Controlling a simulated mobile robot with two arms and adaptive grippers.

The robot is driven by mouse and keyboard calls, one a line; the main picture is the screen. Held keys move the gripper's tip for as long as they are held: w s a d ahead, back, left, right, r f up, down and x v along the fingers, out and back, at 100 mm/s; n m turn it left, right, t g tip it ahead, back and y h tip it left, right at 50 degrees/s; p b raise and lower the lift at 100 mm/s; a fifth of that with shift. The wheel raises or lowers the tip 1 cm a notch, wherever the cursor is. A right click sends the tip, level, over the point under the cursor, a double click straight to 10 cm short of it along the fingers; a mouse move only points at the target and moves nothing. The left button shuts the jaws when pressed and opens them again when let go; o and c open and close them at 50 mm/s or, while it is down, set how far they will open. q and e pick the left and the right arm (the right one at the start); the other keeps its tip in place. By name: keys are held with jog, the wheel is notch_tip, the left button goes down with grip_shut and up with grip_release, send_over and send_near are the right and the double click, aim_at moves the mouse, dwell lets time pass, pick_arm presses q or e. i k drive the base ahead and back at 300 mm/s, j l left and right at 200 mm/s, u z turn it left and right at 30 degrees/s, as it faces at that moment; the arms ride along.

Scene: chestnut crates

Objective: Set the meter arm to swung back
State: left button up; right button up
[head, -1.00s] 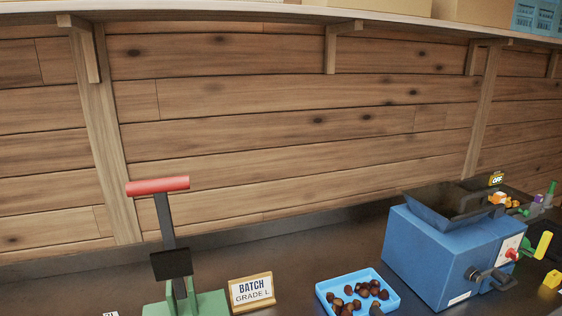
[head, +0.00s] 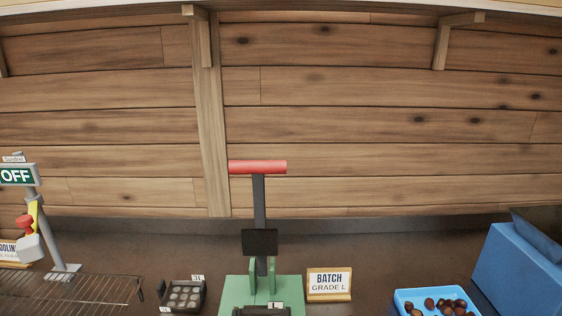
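A device with a green base (head: 232,292) stands at the bottom centre of the head view. A dark arm (head: 260,205) with a red crossbar grip (head: 258,167) rises nearly upright from it. No label shows that names this device as the meter, so I cannot tell for sure. The lower front of the device is cut off by the picture's edge. Neither of my grippers is in view.
A "BATCH GRADE L" sign (head: 329,284) stands right of the green base. Further right are a blue tray (head: 403,296) of chestnuts and a blue machine (head: 515,275). Left are a small dark tray (head: 168,297), a wire rack (head: 90,290) and an OFF sign (head: 18,175) on a post.

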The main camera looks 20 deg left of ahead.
aim_at(30, 248)
jog(key=u, duration=2.05)
jog(key=i+j+z, duration=0.2)
jog(key=j+z, duration=0.25)
jog(key=i+j+z, duration=0.2)
jog(key=j, duration=0.2)
